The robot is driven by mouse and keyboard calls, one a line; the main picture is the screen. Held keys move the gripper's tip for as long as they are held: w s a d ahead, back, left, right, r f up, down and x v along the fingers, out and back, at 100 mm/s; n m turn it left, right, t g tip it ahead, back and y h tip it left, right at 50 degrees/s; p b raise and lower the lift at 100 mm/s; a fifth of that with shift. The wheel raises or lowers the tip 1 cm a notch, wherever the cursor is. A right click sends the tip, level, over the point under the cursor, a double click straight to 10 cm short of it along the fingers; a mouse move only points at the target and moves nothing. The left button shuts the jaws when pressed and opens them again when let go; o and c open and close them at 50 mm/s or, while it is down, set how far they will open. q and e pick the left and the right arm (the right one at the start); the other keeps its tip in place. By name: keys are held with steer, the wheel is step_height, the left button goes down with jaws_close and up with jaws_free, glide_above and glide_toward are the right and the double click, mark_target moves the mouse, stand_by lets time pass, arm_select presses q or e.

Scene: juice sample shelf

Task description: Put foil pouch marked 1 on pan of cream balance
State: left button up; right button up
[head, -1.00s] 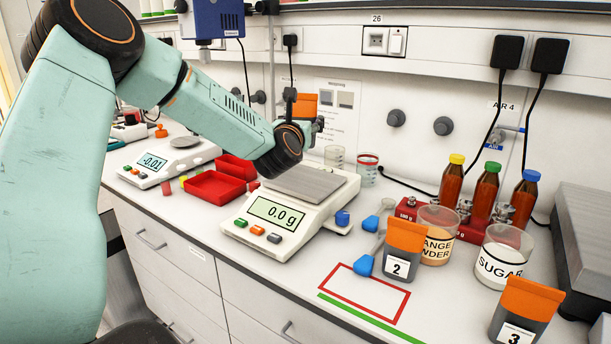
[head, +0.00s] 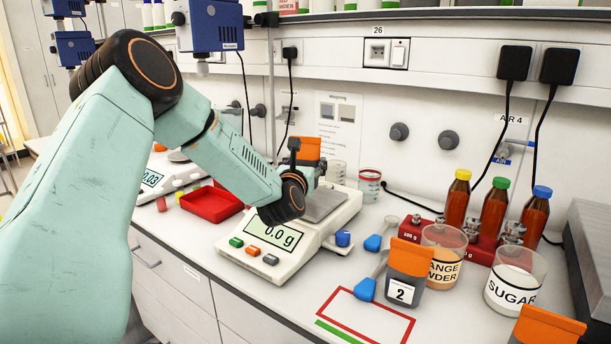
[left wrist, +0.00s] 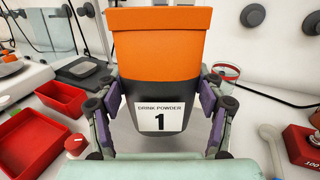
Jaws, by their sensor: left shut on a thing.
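My left gripper (left wrist: 160,105) is shut on the foil pouch marked 1 (left wrist: 160,45), grey with an orange top, which is upright between the fingers in the left wrist view. In the head view only the pouch's orange top (head: 308,148) shows clearly, beyond my wrist; its lower part is hidden. The cream balance (head: 293,264) stands below my wrist and reads 0.0 g. Its grey pan (head: 324,204) is partly hidden by my wrist, and the visible part is bare. The pouch appears above or behind the pan; I cannot tell exactly. My right gripper is not in view.
Pouch 2 (head: 407,270), blue-ended scoops, an orange powder beaker (head: 444,262) and a sugar beaker (head: 514,285) stand right of the balance. A red tray (head: 212,203) and a second balance (head: 160,178) are left. A glass beaker (head: 369,186) stands behind the balance.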

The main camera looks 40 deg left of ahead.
arm_select(q)
steer(key=shift+s+a+f, duration=0.1)
steer(key=shift+s+f, duration=0.05)
steer(key=shift+f, duration=0.35)
steer(key=shift+s+f, duration=0.15)
steer(key=shift+f, duration=0.35)
steer(key=shift+w+f, duration=0.2)
steer(key=shift+w, duration=0.1)
steer(key=shift+f, duration=0.15)
steer(key=o, duration=1.1)
steer(key=shift+s, duration=0.25)
steer(key=shift+o, duration=1.2)
steer(key=shift+w, duration=0.25)
steer(key=shift+s+r, duration=0.2)
steer(key=shift+s, duration=0.1)
steer(key=v, duration=1.1)
steer(key=shift+s+d+p, duration=0.3)
steer(key=shift+p, duration=0.1)
